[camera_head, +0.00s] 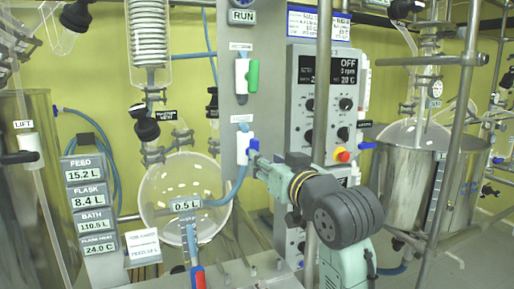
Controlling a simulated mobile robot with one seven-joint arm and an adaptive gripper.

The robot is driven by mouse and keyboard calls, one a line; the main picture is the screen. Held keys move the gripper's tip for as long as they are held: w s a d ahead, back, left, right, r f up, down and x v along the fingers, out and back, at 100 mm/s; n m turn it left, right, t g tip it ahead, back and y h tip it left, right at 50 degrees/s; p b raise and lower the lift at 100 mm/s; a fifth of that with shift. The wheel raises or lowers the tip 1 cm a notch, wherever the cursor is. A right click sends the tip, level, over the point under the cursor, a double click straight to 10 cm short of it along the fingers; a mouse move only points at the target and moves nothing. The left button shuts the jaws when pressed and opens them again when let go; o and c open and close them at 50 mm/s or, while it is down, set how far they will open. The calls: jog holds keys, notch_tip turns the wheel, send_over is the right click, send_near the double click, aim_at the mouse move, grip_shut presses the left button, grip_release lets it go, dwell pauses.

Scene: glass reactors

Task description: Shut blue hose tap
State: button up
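A white hose tap (242,148) with a small blue handle (254,145) is mounted on the grey upright panel, below a small label too small to read. A blue hose (239,186) runs down from it towards the flask. My gripper (256,160) reaches in from the lower right, its tip right beside the blue handle. I cannot tell whether it touches the handle. The fingers are small and partly hidden by the wrist, so their opening does not show.
A white tap with a green handle (252,75) sits above on the same panel. A control box (323,95) reading OFF stands behind my arm. A round glass flask (160,205) is at left. Metal posts (321,60) stand close to my arm. A steel vessel (408,180) is at right.

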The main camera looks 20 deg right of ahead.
jog(key=w+p, duration=0.2)
jog(key=w, duration=0.5)
jog(key=shift+w, duration=0.2)
jog(key=shift+a, duration=0.1)
jog(key=shift+c, duration=0.4)
grip_shut()
